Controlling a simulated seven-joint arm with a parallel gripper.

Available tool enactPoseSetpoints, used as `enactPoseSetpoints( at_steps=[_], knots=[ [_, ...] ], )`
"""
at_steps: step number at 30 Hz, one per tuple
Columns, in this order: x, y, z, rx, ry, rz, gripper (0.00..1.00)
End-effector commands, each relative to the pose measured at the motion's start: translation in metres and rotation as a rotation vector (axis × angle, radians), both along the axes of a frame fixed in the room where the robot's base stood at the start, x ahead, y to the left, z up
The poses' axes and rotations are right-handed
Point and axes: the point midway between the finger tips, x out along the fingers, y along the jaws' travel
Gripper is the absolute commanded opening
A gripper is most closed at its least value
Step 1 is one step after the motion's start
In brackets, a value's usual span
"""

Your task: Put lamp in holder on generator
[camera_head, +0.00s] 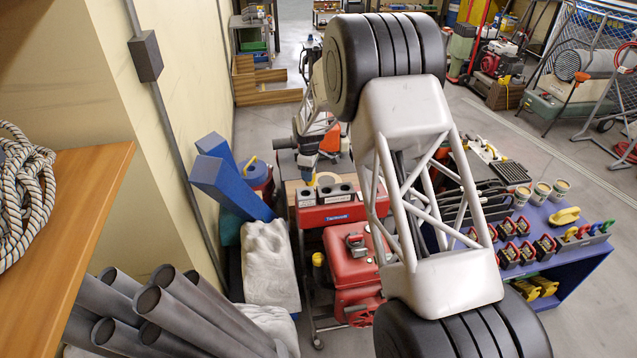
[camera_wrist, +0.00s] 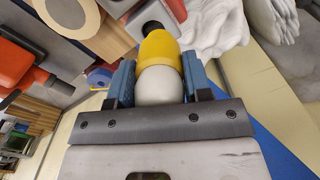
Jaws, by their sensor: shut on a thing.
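My gripper (camera_wrist: 157,82) is shut on the lamp (camera_wrist: 158,50), which has a yellow end and a rounded white body between the blue fingers. In the head view my gripper (camera_head: 309,160) hangs above the left end of the generator (camera_head: 352,270), a red machine in a frame. The lamp's yellow end (camera_head: 311,178) points down, just over the left part of the grey holder (camera_head: 335,193) on top of the generator. The holder has dark round openings; one (camera_wrist: 153,27) shows just beyond the lamp's tip. Whether the tip touches it I cannot tell.
White sacks (camera_head: 268,262) and blue beams (camera_head: 232,186) stand left of the generator. Grey pipes (camera_head: 190,315) and a wooden shelf (camera_head: 60,200) are at the near left. A blue bench (camera_head: 565,262) with clamps and cups is to the right. My arm hides part of the middle.

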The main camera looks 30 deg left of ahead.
Motion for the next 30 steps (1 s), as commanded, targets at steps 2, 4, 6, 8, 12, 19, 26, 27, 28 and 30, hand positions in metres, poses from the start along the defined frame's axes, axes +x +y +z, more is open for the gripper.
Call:
enactPoseSetpoints(
  at_steps=[2, 4, 6, 8, 12, 19, 26, 27, 28, 30],
  knots=[
    [0.002, 0.011, 0.002, 0.000, -0.001, 0.001, 0.21],
    [0.004, 0.017, 0.004, 0.000, -0.001, 0.001, 0.21],
    [0.005, 0.022, 0.006, 0.000, -0.001, 0.001, 0.21],
    [0.006, 0.024, 0.006, 0.000, 0.000, 0.001, 0.21],
    [0.006, 0.026, 0.007, 0.000, 0.000, 0.000, 0.21],
    [0.006, 0.026, 0.007, 0.000, 0.000, 0.000, 0.21],
    [0.006, 0.026, 0.006, 0.000, 0.000, 0.000, 0.21],
    [0.006, 0.026, 0.005, 0.000, 0.000, 0.000, 0.21],
    [0.006, 0.026, 0.004, 0.000, 0.000, 0.000, 0.21],
    [0.006, 0.026, 0.002, 0.000, 0.000, 0.000, 0.21]
  ],
)
